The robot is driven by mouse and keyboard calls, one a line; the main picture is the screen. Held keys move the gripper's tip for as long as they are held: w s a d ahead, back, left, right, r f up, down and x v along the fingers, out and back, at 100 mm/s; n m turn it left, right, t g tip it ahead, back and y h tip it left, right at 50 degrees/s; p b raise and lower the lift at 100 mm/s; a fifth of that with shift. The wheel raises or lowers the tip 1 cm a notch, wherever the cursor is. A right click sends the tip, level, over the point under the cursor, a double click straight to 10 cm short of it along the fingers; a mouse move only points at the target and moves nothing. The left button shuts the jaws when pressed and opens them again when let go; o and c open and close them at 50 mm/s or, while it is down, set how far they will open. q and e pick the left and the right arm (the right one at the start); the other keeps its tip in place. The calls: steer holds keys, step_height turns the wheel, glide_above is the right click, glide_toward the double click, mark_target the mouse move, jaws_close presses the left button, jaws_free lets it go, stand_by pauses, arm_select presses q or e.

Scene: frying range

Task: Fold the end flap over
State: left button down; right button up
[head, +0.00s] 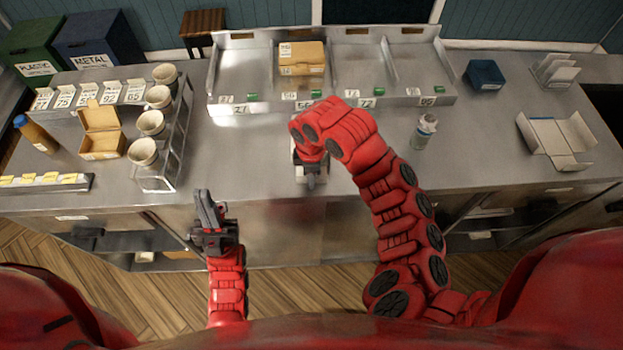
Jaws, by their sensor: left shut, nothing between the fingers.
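My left gripper (209,212) is shut and empty, in front of the counter's front edge at the left of centre. My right gripper (311,178) points down at the counter's front middle. A small pale thing (299,172) shows at its left side, mostly hidden by the gripper and arm. I cannot tell whether the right fingers are open or touch it. A white open carton with spread flaps (546,133) lies on the counter at the right, away from both grippers. A brown box with its lid up (102,146) stands at the left. I cannot tell which flap is the task's.
A steel tray with numbered bays (226,78) stands at the back and holds a closed brown box (301,63). A rack of cups (150,123) stands left of my grippers. The counter's right front is clear.

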steer(key=shift+d+f, duration=0.1)
steer(key=shift+d, duration=0.15)
steer(key=shift+w+a, duration=0.2)
steer(key=shift+c, duration=0.5)
steer(key=shift+s+d, duration=0.1)
jaws_close()
stand_by(0.5)
